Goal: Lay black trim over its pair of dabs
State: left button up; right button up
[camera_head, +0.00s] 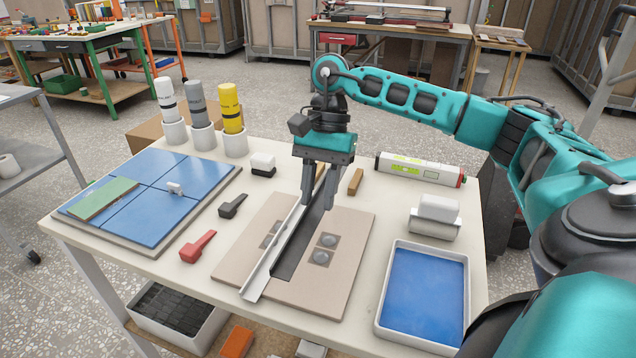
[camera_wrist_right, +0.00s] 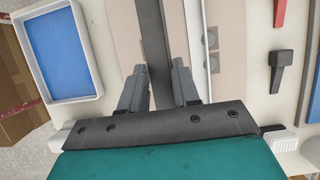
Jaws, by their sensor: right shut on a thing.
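My right gripper (camera_head: 317,200) points down over the board and is shut on the black trim (camera_head: 294,258), a long dark strip running front to back. In the right wrist view the black trim (camera_wrist_right: 151,35) passes between the fingers (camera_wrist_right: 162,75). I cannot tell whether it touches the board (camera_head: 340,283). A silver trim (camera_head: 272,255) lies close along its left side. A pair of round grey dabs (camera_head: 320,257) shows right of the black trim. Another pair (camera_head: 268,241) shows left of the silver trim, also in the right wrist view (camera_wrist_right: 212,61). My left gripper is out of view.
A blue-lined tray (camera_head: 424,290) and a white block on a stand (camera_head: 436,215) are at right. A cartridge (camera_head: 420,169) lies behind. Red (camera_head: 197,246) and black (camera_head: 233,206) tools lie left, beside the blue panel (camera_head: 150,185). Three bottles (camera_head: 231,115) stand at the back left.

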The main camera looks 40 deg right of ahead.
aim_at(320, 203)
jog(key=shift+f+b, duration=0.8)
jog(key=shift+f, duration=0.45)
jog(key=shift+f+b, duration=0.5)
jog(key=shift+f, duration=0.35)
notch_tip(320, 203, down, 4)
jog(key=b, duration=0.2)
jog(key=shift+r+b, duration=0.15)
jog(key=shift+b, duration=0.2)
pick_arm(q)
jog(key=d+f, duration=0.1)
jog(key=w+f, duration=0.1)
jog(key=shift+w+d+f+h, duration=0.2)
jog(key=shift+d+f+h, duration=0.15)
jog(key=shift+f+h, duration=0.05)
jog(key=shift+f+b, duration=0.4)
jog(key=shift+b, duration=0.05)
pick_arm(e)
jog(key=shift+f, duration=0.55)
jog(key=o, duration=1.4)
jog(key=shift+o, duration=0.2)
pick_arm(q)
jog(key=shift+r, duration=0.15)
pick_arm(e)
jog(key=shift+r, duration=0.2)
